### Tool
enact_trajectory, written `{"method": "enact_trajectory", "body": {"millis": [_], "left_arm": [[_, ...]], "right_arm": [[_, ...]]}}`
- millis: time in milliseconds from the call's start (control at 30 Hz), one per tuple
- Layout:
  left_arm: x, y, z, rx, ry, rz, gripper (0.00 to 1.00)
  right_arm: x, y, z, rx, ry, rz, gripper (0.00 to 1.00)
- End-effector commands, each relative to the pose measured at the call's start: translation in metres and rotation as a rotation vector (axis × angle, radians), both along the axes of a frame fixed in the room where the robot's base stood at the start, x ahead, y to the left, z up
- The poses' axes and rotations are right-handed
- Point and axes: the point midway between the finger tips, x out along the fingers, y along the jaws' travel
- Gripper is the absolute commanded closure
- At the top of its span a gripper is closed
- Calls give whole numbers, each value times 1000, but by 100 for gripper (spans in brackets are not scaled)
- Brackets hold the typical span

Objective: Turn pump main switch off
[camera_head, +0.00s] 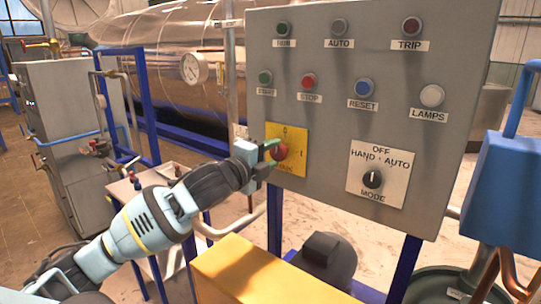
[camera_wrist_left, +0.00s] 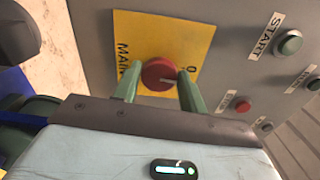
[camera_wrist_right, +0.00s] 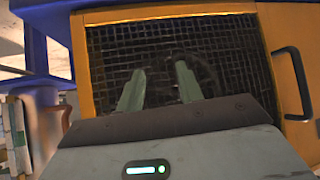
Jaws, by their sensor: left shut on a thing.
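The main switch is a round red knob (camera_head: 279,152) on a yellow plate (camera_head: 298,138) at the lower left of the grey panel. The plate has a 0 above the knob and a mark at its right. My left gripper (camera_head: 271,150) is shut on the knob. In the left wrist view its green fingers (camera_wrist_left: 158,88) flank the red knob (camera_wrist_left: 159,73). A pale line on the knob appears to run toward the 0 side. My right gripper (camera_wrist_right: 160,85) is open and empty in the right wrist view, before a dark grille.
The grey control panel (camera_head: 455,60) carries several lamps and buttons, and a black mode knob (camera_head: 373,178) at its lower right. A yellow housing (camera_head: 255,268) stands below it. A blue unit (camera_head: 510,185) is at the right. The grille (camera_wrist_right: 230,55) has an orange frame and black handle.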

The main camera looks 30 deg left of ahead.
Motion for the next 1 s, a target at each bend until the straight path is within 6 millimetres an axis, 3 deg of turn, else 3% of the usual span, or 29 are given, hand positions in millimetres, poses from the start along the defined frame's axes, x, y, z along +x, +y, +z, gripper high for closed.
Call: {"method": "enact_trajectory", "body": {"millis": [767, 800, 933, 1000], "left_arm": [[0, 1, 1, -102, 7, 1, 81], [0, 1, 1, -101, 7, 1, 55], [0, 0, 0, -101, 7, 1, 38], [0, 0, 0, -100, 7, 1, 37]], "right_arm": [[0, 1, 0, 1, -1, 1, 64], [0, 1, 0, 1, -1, 1, 64], [0, 1, 0, 1, -1, 1, 64], [0, 1, 0, 1, -1, 1, 64]]}}
